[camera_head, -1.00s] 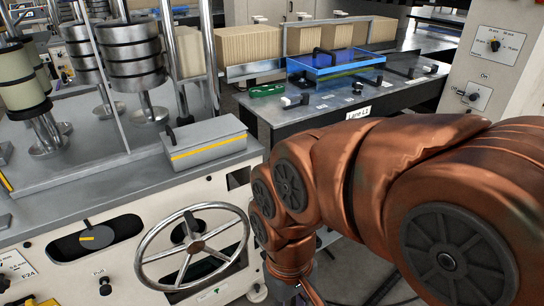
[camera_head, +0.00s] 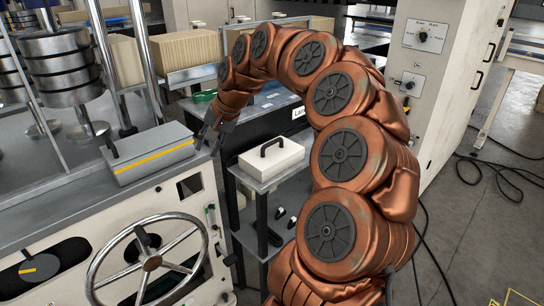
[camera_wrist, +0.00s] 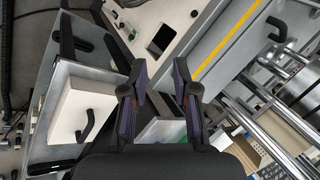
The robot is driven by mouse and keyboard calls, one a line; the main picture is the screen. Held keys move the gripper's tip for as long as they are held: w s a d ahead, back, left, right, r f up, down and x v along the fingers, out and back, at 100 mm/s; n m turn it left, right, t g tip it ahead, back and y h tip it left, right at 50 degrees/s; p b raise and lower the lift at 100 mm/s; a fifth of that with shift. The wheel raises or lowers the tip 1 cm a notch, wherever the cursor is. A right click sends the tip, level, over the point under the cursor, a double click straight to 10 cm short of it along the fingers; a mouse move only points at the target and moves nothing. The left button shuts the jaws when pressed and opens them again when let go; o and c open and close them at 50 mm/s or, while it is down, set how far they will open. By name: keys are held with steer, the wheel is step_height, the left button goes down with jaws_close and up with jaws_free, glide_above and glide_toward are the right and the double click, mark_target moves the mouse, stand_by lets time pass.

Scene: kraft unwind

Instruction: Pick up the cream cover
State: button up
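The cream cover (camera_head: 272,158) is a flat, pale block with a black bar handle on top. It rests on a grey shelf beside the machine, to the right of my gripper. In the wrist view the cream cover (camera_wrist: 78,106) lies at the left, its black handle toward the fingers. My gripper (camera_head: 214,132) is above the gap between the machine and the shelf, apart from the cover. In the wrist view my gripper (camera_wrist: 160,75) has its two fingers spread, with nothing between them.
A grey box with a yellow stripe (camera_head: 152,155) sits on the machine's edge, close left of my gripper. A handwheel (camera_head: 150,262) juts from the machine front. Small black items (camera_head: 275,228) lie on a lower shelf. Cables lie on the floor at right.

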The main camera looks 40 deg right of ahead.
steer(key=w+d+f+m+t+h, duration=0.15)
steer(key=d+m, duration=0.25)
steer(key=d, duration=0.8)
steer(key=m+h, duration=0.1)
steer(key=m, duration=0.3)
glide_toward(273, 142)
steer(key=x, duration=0.3)
steer(key=shift+w+a+b, duration=0.2)
steer(key=shift+a+b, duration=0.1)
steer(key=shift+b, duration=0.05)
steer(key=shift+d+p+x, duration=0.15)
steer(key=shift+p+x, duration=0.5)
steer(key=shift+x, duration=1.25)
steer(key=shift+d+p+x, duration=0.15)
steer(key=shift+p+x, duration=0.45)
steer(key=shift+x, duration=1.3)
steer(key=shift+s, duration=0.15)
steer(key=shift+c, duration=0.2)
jaws_close()
